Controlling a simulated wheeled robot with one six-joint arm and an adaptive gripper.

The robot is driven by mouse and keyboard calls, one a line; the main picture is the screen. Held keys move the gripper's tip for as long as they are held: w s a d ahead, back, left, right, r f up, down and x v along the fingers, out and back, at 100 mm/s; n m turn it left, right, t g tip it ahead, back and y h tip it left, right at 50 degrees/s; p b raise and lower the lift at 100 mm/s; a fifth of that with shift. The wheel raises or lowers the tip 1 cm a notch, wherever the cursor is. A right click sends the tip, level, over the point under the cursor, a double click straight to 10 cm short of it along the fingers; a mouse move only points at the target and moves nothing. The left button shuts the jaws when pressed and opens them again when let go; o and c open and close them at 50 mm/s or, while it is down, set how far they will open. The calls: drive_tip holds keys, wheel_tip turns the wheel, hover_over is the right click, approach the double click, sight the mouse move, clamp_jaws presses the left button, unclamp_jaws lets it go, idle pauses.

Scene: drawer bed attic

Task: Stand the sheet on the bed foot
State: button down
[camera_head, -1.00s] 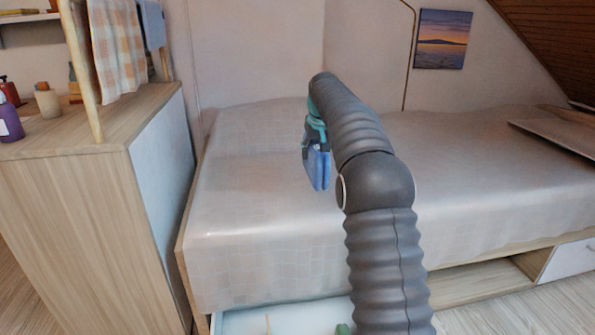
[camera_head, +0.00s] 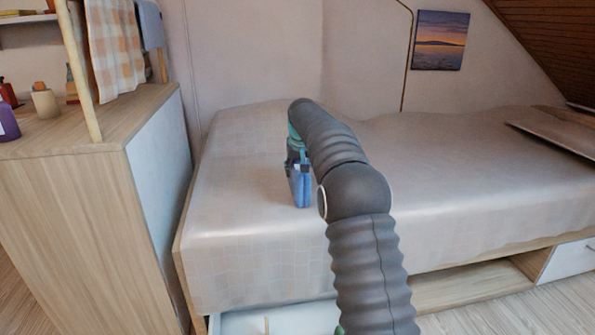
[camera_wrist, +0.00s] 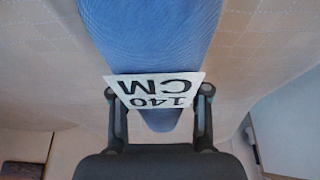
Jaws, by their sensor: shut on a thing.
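The sheet is a folded blue cloth (camera_head: 301,188) with a white label reading "140 CM", which shows in the wrist view (camera_wrist: 155,93). My gripper (camera_head: 297,160) is shut on it. In the wrist view my gripper's fingers (camera_wrist: 160,100) hold it from both sides near the label. The sheet hangs upright below my gripper, over the left part of the bed (camera_head: 250,245). In the head view its lower edge looks close to the cover; I cannot tell whether it touches.
A wooden cabinet (camera_head: 75,210) stands left of the bed with bottles on top and a checked cloth (camera_head: 110,45) hanging above. An open drawer (camera_head: 275,320) is under the bed's front. A board (camera_head: 560,135) lies at the bed's far right. The cover around the sheet is clear.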

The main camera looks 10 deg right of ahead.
drive_tip(key=c, duration=0.6)
unclamp_jaws()
drive_tip(key=shift+o, duration=0.2)
